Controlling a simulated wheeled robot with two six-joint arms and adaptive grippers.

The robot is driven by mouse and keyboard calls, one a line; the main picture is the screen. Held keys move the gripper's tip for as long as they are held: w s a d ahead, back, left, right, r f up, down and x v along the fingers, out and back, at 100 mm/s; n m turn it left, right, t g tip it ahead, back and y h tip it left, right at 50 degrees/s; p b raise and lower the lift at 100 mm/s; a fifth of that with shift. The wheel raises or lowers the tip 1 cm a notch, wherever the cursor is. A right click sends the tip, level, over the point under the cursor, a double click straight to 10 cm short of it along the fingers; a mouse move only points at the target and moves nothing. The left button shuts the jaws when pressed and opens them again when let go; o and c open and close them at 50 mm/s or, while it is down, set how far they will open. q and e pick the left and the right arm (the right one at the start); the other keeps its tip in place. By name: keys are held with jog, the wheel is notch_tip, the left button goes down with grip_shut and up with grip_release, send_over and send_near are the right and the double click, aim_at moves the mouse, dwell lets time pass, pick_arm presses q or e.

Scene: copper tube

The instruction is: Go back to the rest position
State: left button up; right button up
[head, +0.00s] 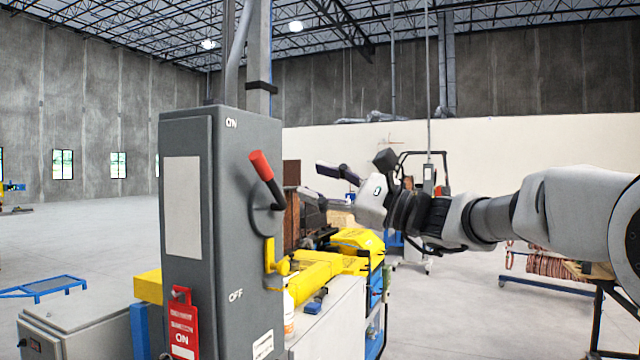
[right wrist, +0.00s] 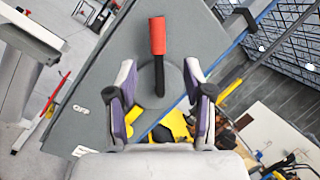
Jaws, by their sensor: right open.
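My right gripper (head: 318,180) is open and empty, to the right of the grey switch box (head: 242,190), with its fingers pointing at the box's side. The lever with the red grip (head: 261,165) is on that side and points up, towards the ON mark. In the right wrist view, the red grip (right wrist: 157,36) shows beyond the gap between my two open fingers (right wrist: 158,82), apart from them. My left gripper is not in view.
A red tag (head: 183,325) hangs on the box front. A yellow and blue machine (head: 350,243) stands behind the box, below my right gripper. A rack of copper tubes (head: 545,263) stands at the right. Open floor (head: 90,235) lies at the left.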

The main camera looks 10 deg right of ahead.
jog(key=shift+w+a, duration=0.15)
jog(key=shift+a, duration=0.05)
